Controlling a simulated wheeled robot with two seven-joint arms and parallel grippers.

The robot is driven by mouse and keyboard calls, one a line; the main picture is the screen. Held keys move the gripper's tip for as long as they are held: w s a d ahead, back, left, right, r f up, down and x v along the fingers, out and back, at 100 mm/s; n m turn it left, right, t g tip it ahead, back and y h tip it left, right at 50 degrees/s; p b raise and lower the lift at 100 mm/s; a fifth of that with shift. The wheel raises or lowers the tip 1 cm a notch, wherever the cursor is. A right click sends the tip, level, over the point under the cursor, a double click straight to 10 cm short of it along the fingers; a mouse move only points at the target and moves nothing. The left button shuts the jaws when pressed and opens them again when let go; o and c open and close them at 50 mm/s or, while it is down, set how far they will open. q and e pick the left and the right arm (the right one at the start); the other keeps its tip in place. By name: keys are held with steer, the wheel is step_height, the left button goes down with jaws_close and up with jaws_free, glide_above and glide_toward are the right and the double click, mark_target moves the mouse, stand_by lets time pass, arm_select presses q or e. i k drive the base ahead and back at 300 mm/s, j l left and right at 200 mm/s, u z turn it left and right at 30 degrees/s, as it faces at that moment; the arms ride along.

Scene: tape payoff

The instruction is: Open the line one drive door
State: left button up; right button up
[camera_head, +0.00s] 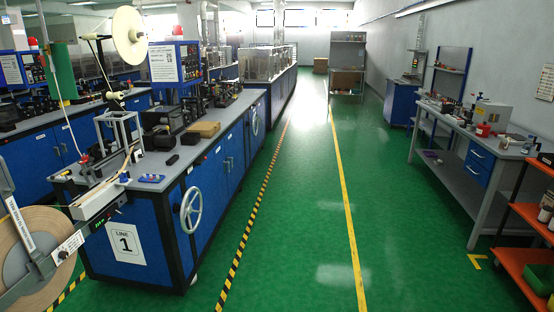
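The line one machine (176,180) is a long blue cabinet at the left, with a "LINE 1" sign (125,244) on its near end. Its aisle side has blue door panels (207,172) with black framing, and they look shut. Small handles (228,164) show on the panels partway along. A grey handwheel (190,210) sits on the side near the front corner. I cannot tell which panel is the drive door, as no label is readable. Neither of my grippers is in view.
A large tape reel (30,262) stands at the lower left beside the machine's near end. The green aisle floor (300,220) is clear, with striped and yellow lines. A grey workbench (470,150) and an orange shelf cart (525,255) stand at the right.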

mark_target(210, 177)
steer(key=i, duration=4.45)
